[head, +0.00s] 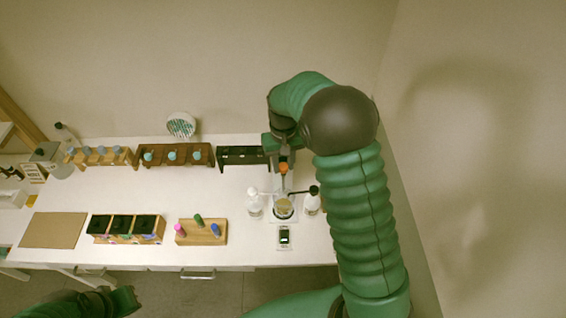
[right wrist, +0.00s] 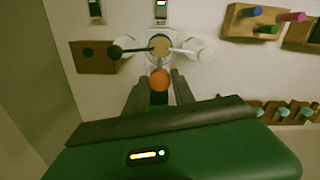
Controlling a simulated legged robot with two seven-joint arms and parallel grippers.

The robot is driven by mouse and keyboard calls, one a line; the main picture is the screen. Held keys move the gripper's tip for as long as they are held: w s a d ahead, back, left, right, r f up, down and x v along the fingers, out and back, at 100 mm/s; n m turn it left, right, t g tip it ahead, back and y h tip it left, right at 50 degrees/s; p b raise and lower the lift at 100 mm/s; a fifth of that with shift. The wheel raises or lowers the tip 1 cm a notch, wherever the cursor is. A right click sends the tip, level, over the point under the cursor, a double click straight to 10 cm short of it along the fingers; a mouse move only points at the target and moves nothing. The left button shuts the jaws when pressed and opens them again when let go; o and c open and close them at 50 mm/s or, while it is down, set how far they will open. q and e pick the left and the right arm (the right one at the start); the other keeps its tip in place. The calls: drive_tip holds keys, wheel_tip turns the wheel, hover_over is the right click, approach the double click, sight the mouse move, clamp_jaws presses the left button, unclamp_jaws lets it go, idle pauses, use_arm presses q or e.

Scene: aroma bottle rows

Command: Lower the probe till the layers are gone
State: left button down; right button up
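The orange-topped probe (head: 283,168) is between the fingers of my right gripper (head: 282,158), above and behind the beaker (head: 284,207). In the right wrist view, its round orange top (right wrist: 159,80) sits between the two dark fingers, which look shut on it. A thin shaft runs from it towards the beaker (right wrist: 160,46). The beaker holds pale yellowish contents; separate layers cannot be made out, and the depth of the probe's tip is unclear. My left gripper (head: 125,300) is low at the left, away from the bench; its opening cannot be made out.
White bottles with spouts stand left (head: 254,203) and right (head: 312,202) of the beaker, close to it. A small device with a dark display (head: 284,236) lies in front. Wooden bottle racks (head: 176,154) line the back; a block with coloured pegs (head: 202,232) is left.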

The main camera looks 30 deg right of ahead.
clamp_jaws()
idle(1.0)
drive_tip(key=shift+f, duration=0.1)
